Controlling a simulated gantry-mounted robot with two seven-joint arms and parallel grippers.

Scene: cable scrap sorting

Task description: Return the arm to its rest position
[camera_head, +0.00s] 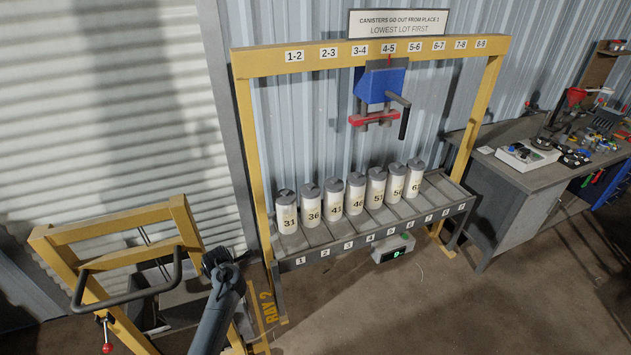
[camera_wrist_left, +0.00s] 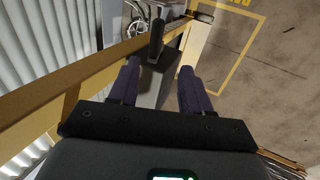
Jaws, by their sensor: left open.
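My left gripper (camera_wrist_left: 160,68) shows in the left wrist view, with its two dark purple fingers apart. It is open. A dark upright bar (camera_wrist_left: 156,38) and a grey box-like surface (camera_wrist_left: 152,88) appear in the gap between the fingers; I cannot tell how far away they are, and no grip on them shows. I cannot make out the left gripper's fingers in the head view. My right gripper is in neither view.
A yellow frame (camera_head: 62,245) with a black handle bar (camera_head: 85,290) stands at lower left. Several numbered white canisters (camera_head: 356,194) stand on a slotted rack (camera_head: 435,212) under a yellow gantry (camera_head: 330,58). A blue hoist (camera_head: 378,82) hangs there. Floor in front is clear.

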